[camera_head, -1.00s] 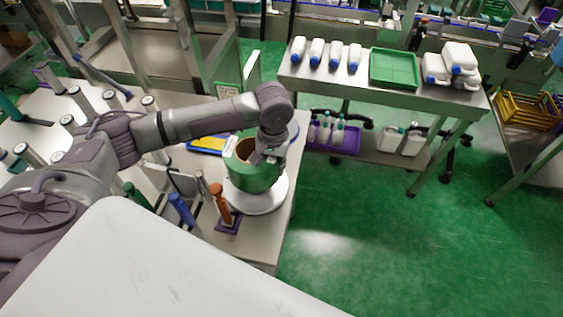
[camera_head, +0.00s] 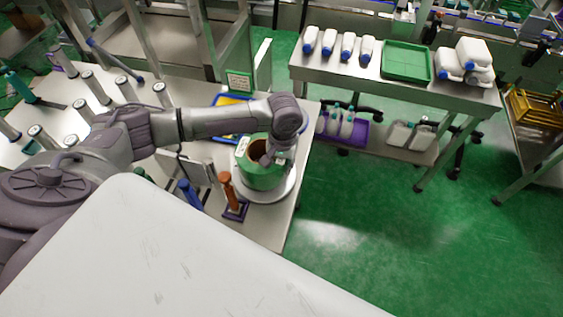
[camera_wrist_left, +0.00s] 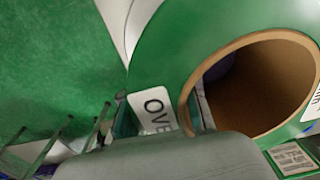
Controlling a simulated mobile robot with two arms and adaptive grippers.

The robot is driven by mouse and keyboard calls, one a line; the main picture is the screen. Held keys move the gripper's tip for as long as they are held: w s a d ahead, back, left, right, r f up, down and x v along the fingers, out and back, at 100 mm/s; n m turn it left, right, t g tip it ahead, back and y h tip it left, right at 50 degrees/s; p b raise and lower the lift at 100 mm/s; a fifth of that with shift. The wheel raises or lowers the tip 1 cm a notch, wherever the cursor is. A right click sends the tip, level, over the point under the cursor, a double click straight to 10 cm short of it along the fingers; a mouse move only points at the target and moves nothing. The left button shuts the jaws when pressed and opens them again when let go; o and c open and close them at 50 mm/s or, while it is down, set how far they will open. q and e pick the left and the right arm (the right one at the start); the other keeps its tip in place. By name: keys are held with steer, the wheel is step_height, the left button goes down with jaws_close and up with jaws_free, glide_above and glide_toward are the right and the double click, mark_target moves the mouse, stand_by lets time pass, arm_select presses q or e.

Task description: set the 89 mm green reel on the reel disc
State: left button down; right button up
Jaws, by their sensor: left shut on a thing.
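The green reel (camera_head: 258,176) has a brown hollow core and white labels. In the head view it stands upright over the pale round reel disc (camera_head: 287,191), which shows around its lower right side. I cannot tell whether the reel's bottom touches the disc. My left gripper (camera_head: 268,158) comes from above and is shut on the reel's wall at its right side. The wrist view shows the reel (camera_wrist_left: 190,35) close up, with the open brown core and part of a label; the fingertips are hidden there. My right gripper is not in view.
An orange handled tool (camera_head: 228,190) on a dark base and a blue one (camera_head: 190,195) stand left of the disc. A blue-yellow tray (camera_head: 232,99) lies behind. Across a green floor gap, a steel table (camera_head: 330,75) holds white bottles and a green tray (camera_head: 405,62).

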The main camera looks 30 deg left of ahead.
arm_select(q)
steer(key=c, duration=0.9)
jaws_free()
steer(key=shift+f, duration=0.1)
steer(key=r+b, duration=0.2)
steer(key=r, duration=1.1)
steer(key=shift+d+r, duration=0.1)
steer(key=shift+d, duration=0.1)
